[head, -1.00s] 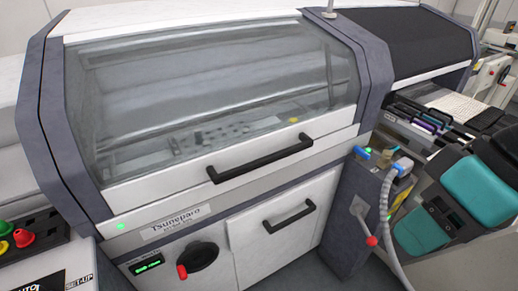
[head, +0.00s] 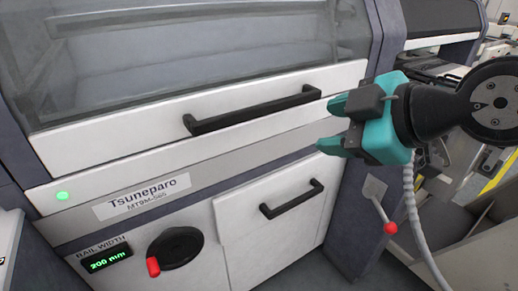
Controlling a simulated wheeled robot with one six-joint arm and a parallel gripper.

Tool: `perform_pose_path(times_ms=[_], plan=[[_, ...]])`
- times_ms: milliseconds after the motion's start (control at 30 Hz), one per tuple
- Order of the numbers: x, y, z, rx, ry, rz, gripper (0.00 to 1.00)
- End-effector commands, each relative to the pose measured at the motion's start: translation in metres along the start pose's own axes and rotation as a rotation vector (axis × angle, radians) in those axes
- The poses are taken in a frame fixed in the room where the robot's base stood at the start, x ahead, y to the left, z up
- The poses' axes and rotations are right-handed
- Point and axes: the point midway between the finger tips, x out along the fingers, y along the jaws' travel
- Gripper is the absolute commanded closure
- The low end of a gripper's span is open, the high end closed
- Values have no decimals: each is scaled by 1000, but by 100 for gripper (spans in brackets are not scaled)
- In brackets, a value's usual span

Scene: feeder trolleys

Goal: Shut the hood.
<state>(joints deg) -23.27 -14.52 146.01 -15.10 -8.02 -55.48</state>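The hood (head: 130,62) is a grey see-through cover with a white lower band and a long black handle (head: 252,110). It is down, with the white band lying along the machine's front just above the panel with the green light. My gripper (head: 328,126) is teal and black and comes in from the right. Its two fingers are apart with nothing between them, pointing left. It is to the right of the handle and does not appear to touch it. The top of the hood is out of view.
Below the hood are a nameplate (head: 155,197), a black knob with a red grip (head: 175,252), a rail width display (head: 106,261) and a lower door with a black handle (head: 292,199). A red-tipped lever (head: 390,228) and other equipment stand at the right.

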Motion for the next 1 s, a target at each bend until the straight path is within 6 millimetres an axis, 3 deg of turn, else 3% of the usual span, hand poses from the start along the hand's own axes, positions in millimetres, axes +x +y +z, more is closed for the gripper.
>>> perform_pose_path(times_ms=[33,100,233,400,667,1000], plan=[[26,-16,20,-103,37,69,47],[40,-16,26,-251,75,175,47],[57,-16,32,-489,111,355,47],[64,-15,33,-684,118,514,47],[64,-5,25,-756,114,572,47],[84,8,16,-753,113,565,47]])
